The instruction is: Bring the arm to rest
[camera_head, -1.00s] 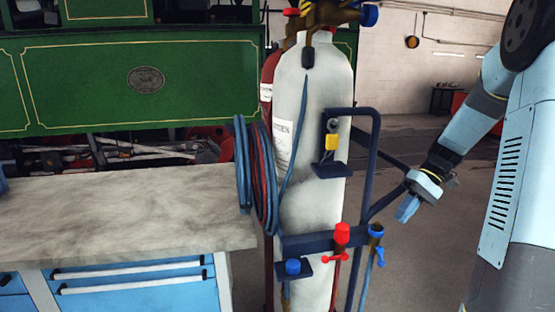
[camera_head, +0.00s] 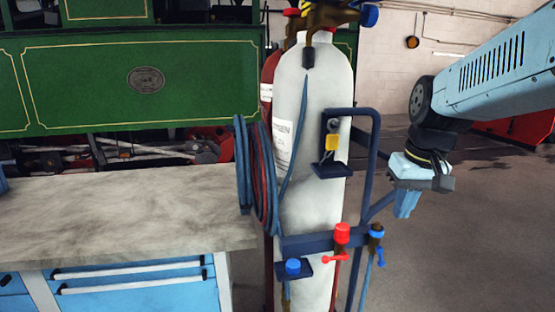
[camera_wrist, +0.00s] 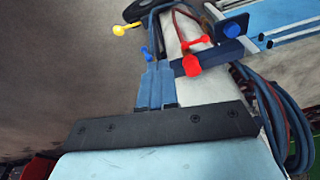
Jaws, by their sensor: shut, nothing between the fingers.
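My gripper (camera_head: 405,205) hangs at the end of my arm, right of the gas cylinder trolley, with its fingers pointing down. Its light blue fingers are together with nothing between them. In the wrist view the closed fingers (camera_wrist: 157,85) point toward the trolley's lower part. The gripper appears apart from the trolley, though the exact distance is hard to tell. My arm comes in from the upper right of the head view and is bent at the elbow.
A white cylinder (camera_head: 318,95) stands on a dark blue trolley (camera_head: 375,150) with red and blue fittings and coiled hoses (camera_head: 262,180). A workbench (camera_head: 120,210) with blue drawers is at left, before the green tram (camera_head: 200,80). Bare floor (camera_head: 480,250) lies at right.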

